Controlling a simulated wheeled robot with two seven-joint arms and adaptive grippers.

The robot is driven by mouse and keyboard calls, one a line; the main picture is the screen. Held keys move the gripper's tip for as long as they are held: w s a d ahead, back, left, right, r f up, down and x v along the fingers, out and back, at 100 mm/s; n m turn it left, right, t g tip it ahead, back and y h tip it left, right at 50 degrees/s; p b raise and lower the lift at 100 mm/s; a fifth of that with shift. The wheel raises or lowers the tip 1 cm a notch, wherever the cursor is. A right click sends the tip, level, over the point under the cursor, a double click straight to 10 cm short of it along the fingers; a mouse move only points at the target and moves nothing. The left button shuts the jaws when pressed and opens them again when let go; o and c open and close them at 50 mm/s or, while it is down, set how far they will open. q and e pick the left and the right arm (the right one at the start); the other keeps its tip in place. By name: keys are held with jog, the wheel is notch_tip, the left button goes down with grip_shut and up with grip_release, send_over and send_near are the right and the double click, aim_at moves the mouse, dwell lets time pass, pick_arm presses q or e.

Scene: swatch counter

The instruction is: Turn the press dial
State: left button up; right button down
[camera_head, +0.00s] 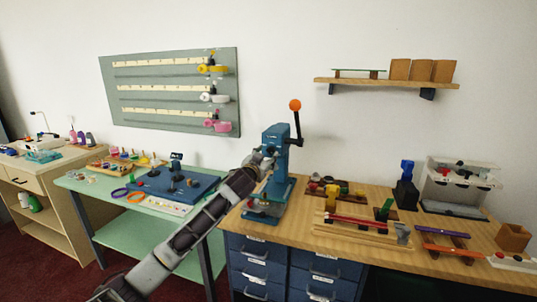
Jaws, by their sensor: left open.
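The blue press (280,182) stands upright at the left end of the wooden counter. Its lever (297,122) rises on the right side and ends in an orange ball. My left arm reaches up from the lower left. My left gripper (265,155) is open at the upper front of the press, close to its head. I cannot tell whether the fingers touch it. I cannot make out the dial; the gripper covers part of the press head. My right gripper is not in view.
Blue drawers (288,268) are under the wooden counter (376,262). Racks and small tools crowd the counter right of the press, with a clear stand (460,187) at the back. A green table (75,184) with a blue board (150,186) stands left. A shelf (365,83) hangs above.

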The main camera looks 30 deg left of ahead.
aim_at(269, 152)
pick_arm(q)
jog(key=shift+x, duration=1.5)
jog(key=shift+w, duration=0.3)
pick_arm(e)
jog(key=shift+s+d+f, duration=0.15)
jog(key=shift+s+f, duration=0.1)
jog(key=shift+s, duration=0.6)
